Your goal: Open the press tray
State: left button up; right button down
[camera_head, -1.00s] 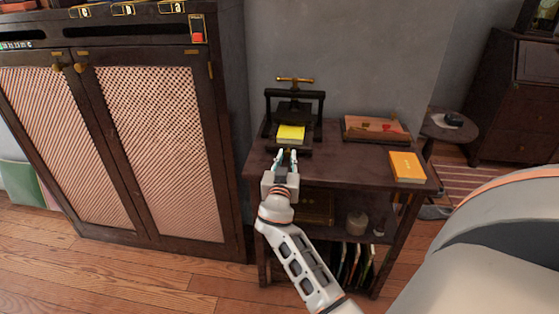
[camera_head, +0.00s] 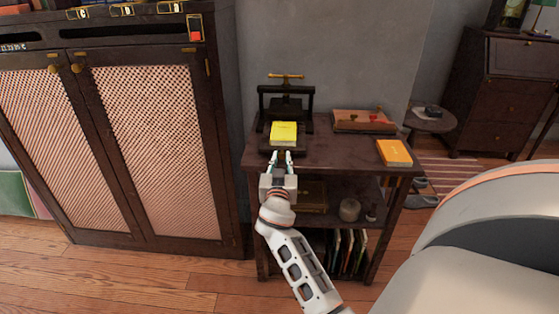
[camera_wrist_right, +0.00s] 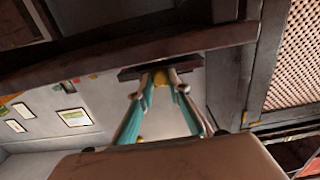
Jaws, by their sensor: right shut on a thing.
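The black press (camera_head: 286,98) with a brass top handle stands on the dark side table against the wall. Its dark tray (camera_head: 268,148) sticks out at the front, with a yellow book (camera_head: 284,132) lying on it. My right gripper (camera_head: 282,155) is at the tray's front edge. In the right wrist view, the fingertips (camera_wrist_right: 170,80) are shut on a small brass knob on the dark tray front (camera_wrist_right: 135,71). The knob is partly hidden by the fingers. My left gripper is not in view.
The side table (camera_head: 340,154) also carries a shallow wooden box (camera_head: 364,121) and an orange book (camera_head: 394,152). Its lower shelf holds a pale jar (camera_head: 349,209). A tall cabinet (camera_head: 160,150) stands close on the left.

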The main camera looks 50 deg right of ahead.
jog(key=shift+s, duration=0.15)
jog(key=shift+a, duration=0.1)
dwell(0.3)
jog(key=c, duration=1.9)
grip_release()
